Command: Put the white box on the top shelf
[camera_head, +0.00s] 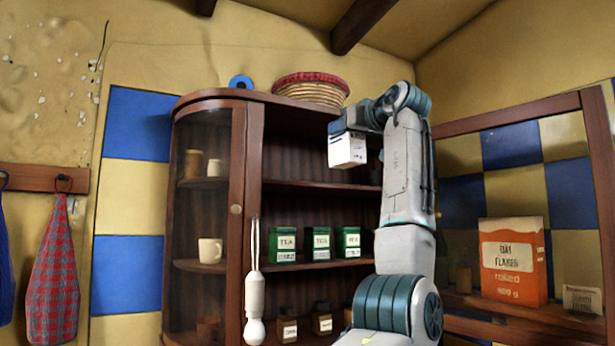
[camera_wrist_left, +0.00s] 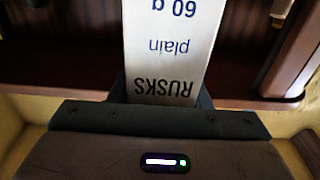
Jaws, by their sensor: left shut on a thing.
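The white box (camera_head: 347,152) hangs from my left gripper (camera_head: 346,131) in the head view, in front of the cabinet's upper opening. In the left wrist view the white box (camera_wrist_left: 172,50) shows upside-down print reading "RUSKS plain 60 g", and my left gripper is shut on it. The top shelf (camera_head: 300,186) is the upper board inside the dark wooden cabinet, and its visible part is bare. The box appears a little above the board's level; I cannot tell whether it is inside the opening. My arm hides the shelf's right end. My right gripper is not in view.
A basket (camera_head: 311,88) sits on the cabinet top. A white utensil (camera_head: 255,300) hangs in front. An orange flakes box (camera_head: 513,261) stands on the right shelf.

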